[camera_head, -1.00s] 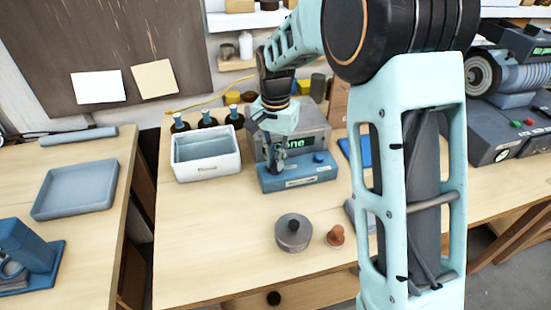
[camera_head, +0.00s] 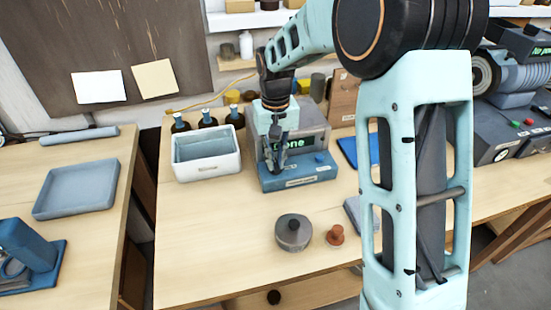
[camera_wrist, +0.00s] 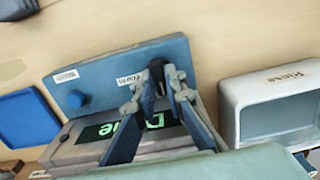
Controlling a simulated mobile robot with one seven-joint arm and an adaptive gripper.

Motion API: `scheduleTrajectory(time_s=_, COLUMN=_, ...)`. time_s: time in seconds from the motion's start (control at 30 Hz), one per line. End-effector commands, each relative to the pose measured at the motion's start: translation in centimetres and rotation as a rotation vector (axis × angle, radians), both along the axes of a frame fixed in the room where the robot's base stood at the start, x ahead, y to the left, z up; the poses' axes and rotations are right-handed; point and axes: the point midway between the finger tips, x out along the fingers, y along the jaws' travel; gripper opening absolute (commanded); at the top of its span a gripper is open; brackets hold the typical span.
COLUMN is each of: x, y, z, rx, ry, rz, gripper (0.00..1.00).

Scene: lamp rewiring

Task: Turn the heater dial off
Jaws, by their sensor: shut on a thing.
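The heater is a grey box (camera_head: 313,122) with a blue front panel (camera_head: 297,182) and a green-lit display that seems to read "Done". In the wrist view, the blue panel (camera_wrist: 103,78) carries two white labels, a round blue knob (camera_wrist: 75,99) and a dark dial (camera_wrist: 156,66). My gripper (camera_wrist: 164,75) is shut on the dark dial, with one finger on each side of it. In the head view, my gripper (camera_head: 276,168) is at the left part of the panel and hides the dial. The dial's pointing direction is unclear.
A white bin (camera_head: 207,168) stands close left of the heater, with several dark bottles behind it. A grey round weight-like object (camera_head: 293,234) and a small reddish knob (camera_head: 335,235) stand in front. A blue pad (camera_head: 362,152) lies to the right.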

Motion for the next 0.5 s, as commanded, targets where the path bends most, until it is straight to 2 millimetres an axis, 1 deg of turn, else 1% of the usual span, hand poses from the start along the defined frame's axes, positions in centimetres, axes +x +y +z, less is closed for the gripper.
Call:
scheduleTrajectory(time_s=0.47, x=0.16, y=0.06, z=0.20, rx=0.002, ry=-0.006, rz=0.017, gripper=0.00)
scheduleTrajectory(time_s=0.5, x=0.17, y=0.06, z=0.20, rx=0.002, ry=-0.006, rz=0.017, gripper=0.12)
